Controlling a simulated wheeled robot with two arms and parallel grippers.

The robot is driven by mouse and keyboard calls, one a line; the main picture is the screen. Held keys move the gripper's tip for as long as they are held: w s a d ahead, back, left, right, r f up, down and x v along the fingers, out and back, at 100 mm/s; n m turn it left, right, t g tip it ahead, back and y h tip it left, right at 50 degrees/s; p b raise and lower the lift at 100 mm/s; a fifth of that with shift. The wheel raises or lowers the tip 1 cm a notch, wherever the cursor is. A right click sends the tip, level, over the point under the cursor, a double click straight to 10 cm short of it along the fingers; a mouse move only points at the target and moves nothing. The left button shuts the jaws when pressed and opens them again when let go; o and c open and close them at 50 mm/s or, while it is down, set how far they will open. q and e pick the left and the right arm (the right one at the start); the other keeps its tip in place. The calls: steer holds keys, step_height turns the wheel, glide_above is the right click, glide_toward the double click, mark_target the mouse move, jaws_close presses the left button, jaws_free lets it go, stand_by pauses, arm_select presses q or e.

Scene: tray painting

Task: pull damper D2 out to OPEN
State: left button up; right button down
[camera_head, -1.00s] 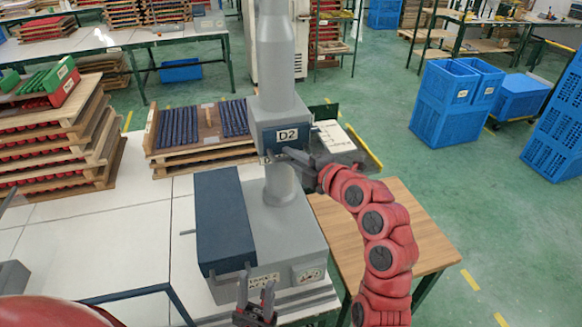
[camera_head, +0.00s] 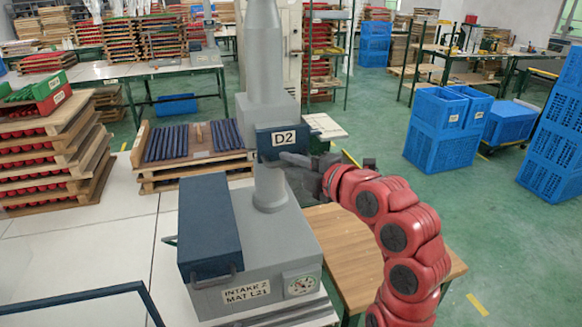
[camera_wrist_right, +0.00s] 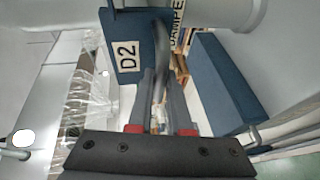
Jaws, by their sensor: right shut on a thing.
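Damper D2 (camera_head: 283,141) is a dark blue plate with a white D2 label, on the grey vertical duct (camera_head: 264,60) above a grey intake box (camera_head: 250,250). My right gripper (camera_head: 292,158) reaches it from the right, at the plate's lower edge. In the right wrist view the D2 plate (camera_wrist_right: 127,50) stands at upper left. A curved grey bar handle (camera_wrist_right: 160,45) runs down between the fingers of my right gripper (camera_wrist_right: 160,80), which is shut on it. The exact contact is partly hidden. My left gripper is out of view.
A dark blue box-shaped cover (camera_head: 208,225) with a handle lies on the intake box's left side. A pressure gauge (camera_head: 301,284) is on its front. Stacked wooden trays (camera_head: 195,172) stand behind left, a wooden table (camera_head: 350,245) right. Blue crates (camera_head: 440,125) stand farther right.

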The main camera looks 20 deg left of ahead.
steer(key=c, duration=0.8)
jaws_free()
steer(key=shift+c, duration=0.2)
steer(key=b+v, duration=0.2)
steer(key=v, duration=1.5)
steer(key=shift+d+r, duration=0.1)
steer(key=shift+d, duration=0.05)
